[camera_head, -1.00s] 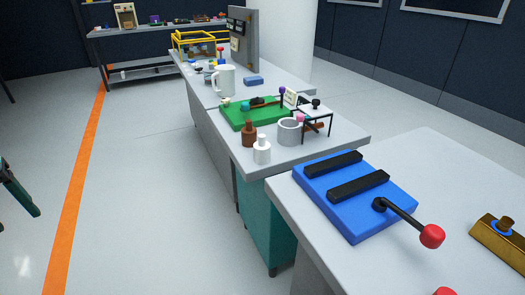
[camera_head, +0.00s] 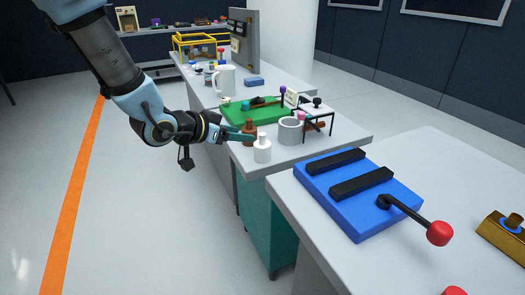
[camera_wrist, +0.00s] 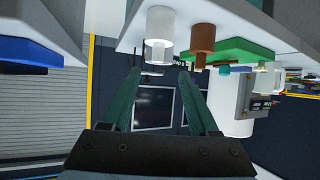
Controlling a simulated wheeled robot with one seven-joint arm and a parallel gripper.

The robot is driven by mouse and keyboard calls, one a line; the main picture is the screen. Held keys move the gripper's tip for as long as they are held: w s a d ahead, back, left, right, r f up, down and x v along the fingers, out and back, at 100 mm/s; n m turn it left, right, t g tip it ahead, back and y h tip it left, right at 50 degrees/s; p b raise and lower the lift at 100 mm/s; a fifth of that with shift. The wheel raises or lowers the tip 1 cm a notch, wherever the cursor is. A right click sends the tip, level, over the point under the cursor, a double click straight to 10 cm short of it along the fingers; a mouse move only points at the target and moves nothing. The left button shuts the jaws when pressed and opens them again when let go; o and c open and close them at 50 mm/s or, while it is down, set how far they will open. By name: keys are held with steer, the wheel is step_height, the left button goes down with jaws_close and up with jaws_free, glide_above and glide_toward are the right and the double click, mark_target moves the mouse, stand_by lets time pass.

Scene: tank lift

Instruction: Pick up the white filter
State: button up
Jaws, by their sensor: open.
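The white filter (camera_head: 262,151), a small bottle-like piece with a narrower top, stands upright near the front left corner of the farther table. It also shows in the wrist view (camera_wrist: 159,38), just beyond the fingertips and between their lines. My gripper (camera_head: 246,137) has green fingers and reaches in from the left, close beside the white filter and the brown bottle-like piece. In the wrist view my gripper (camera_wrist: 160,82) is open with nothing between its fingers. Whether a finger touches the brown piece is unclear.
The brown piece (camera_head: 249,128) stands just behind the white filter. A grey cup (camera_head: 290,131) and a small black-legged stand (camera_head: 319,112) are to the right. A green board (camera_head: 240,112) lies behind. A blue panel with a red-knobbed lever (camera_head: 345,200) lies on the nearer table.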

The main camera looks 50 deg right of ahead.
mark_target(260, 137)
steer(key=p+x, duration=0.1)
steer(key=x, duration=0.5)
steer(key=shift+s+d+p, duration=0.2)
steer(key=shift+d+p, duration=0.15)
steer(key=shift+d, duration=0.05)
steer(key=shift+d+f, duration=0.35)
steer(key=shift+d, duration=0.1)
jaws_close()
stand_by(0.7)
